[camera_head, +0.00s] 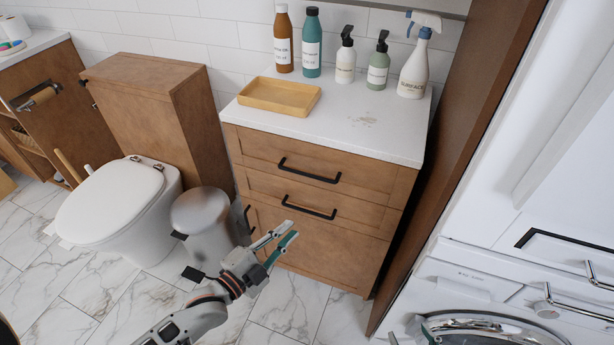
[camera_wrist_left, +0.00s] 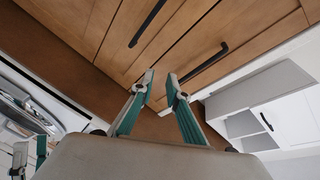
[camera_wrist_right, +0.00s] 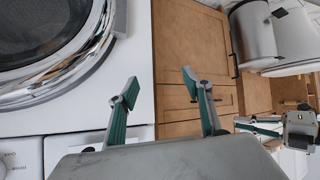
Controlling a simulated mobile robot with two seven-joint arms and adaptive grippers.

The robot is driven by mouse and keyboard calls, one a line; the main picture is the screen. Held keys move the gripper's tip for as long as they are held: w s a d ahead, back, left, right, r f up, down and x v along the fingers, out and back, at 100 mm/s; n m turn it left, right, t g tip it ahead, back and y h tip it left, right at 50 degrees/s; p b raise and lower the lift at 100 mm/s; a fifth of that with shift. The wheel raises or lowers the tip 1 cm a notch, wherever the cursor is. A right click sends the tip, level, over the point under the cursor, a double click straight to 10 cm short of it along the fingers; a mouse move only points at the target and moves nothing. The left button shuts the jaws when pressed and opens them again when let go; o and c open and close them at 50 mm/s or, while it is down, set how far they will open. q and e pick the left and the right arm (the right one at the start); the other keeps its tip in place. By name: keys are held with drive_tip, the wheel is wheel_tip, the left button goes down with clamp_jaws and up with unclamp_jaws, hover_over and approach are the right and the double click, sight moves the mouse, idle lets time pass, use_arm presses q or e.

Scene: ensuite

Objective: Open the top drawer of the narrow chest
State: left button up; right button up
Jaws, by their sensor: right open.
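The narrow chest (camera_head: 330,240) is wooden with a white top. Its top drawer (camera_head: 262,150) is shut and has a black bar handle (camera_head: 309,171). That handle also shows in the left wrist view (camera_wrist_left: 205,63). A second shut drawer with a like handle (camera_head: 309,207) lies below it. My left gripper (camera_head: 288,232) is in front of the chest, lower than both handles in the head view, its fingers parted and empty. Its fingers also show in the left wrist view (camera_wrist_left: 161,80). My right gripper (camera_wrist_right: 160,83) is open and empty, with the washing machine and chest beyond it.
Several bottles (camera_head: 345,62) and a yellow tray (camera_head: 279,96) stand on the chest. A grey bin (camera_head: 205,225) and toilet (camera_head: 118,205) are to its left. A tall wooden panel (camera_head: 440,170) and washing machine (camera_head: 490,290) bound the right side.

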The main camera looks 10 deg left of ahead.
sight(306, 175)
use_arm(q)
drive_tip(key=shift+w+d+r+m+t+h+b, duration=0.25)
drive_tip(key=shift+w+d+r+m+h, duration=0.25)
drive_tip(key=shift+w+r+m, duration=1.3)
drive_tip(key=shift+w+d+r+m+t+h+b, duration=0.2)
drive_tip(key=shift+w+d+r+m+h, duration=0.5)
drive_tip(key=shift+w, duration=2.15)
drive_tip(key=shift+w+d+r+m+t+h+b, duration=0.3)
drive_tip(key=shift+w+r+m, duration=1.15)
drive_tip(key=shift+w, duration=0.85)
drive_tip(key=shift+f, duration=0.15)
clamp_jaws()
